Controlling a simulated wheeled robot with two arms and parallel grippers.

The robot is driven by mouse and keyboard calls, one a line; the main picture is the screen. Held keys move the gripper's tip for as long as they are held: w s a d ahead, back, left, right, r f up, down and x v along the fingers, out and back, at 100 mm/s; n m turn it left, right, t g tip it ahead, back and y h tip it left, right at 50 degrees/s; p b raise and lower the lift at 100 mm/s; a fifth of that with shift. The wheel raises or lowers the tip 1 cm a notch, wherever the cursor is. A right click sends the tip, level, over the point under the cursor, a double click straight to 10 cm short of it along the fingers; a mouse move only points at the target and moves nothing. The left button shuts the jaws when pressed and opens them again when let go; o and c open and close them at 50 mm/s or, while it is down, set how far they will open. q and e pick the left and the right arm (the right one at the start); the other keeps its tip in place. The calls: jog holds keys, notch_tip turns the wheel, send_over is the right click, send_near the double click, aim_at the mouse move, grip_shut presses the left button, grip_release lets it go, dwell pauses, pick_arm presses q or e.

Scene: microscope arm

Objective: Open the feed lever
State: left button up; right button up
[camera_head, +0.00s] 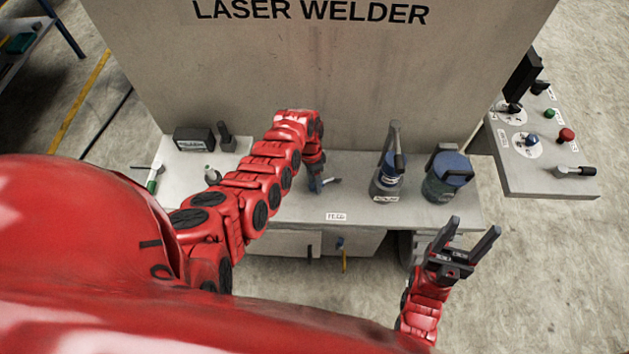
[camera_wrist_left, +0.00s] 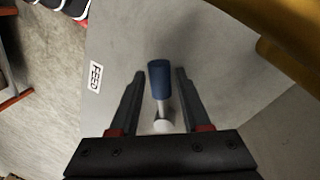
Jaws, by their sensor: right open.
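The feed lever (camera_wrist_left: 159,78) has a blue grip on a pale shaft with a round white base, and stands on the grey bench top beside a FEED label (camera_wrist_left: 95,77). My left gripper (camera_wrist_left: 160,74) is open, its fingers on either side of the lever, with a visible gap on each side. In the head view the left gripper (camera_head: 315,186) points down at the bench, and the lever (camera_head: 332,181) is partly hidden beside it. The label (camera_head: 336,216) is at the bench's front edge. My right gripper (camera_head: 467,243) is open and empty in front of the bench.
Two blue-topped devices (camera_head: 387,176) (camera_head: 447,178) stand to the right of the lever. A control panel (camera_head: 545,150) with knobs and buttons is at far right. A black box (camera_head: 194,139) and a green-handled lever (camera_head: 153,178) are at left. The welder wall (camera_head: 330,70) rises behind.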

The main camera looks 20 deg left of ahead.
pick_arm(q)
grip_shut()
dwell(1.1)
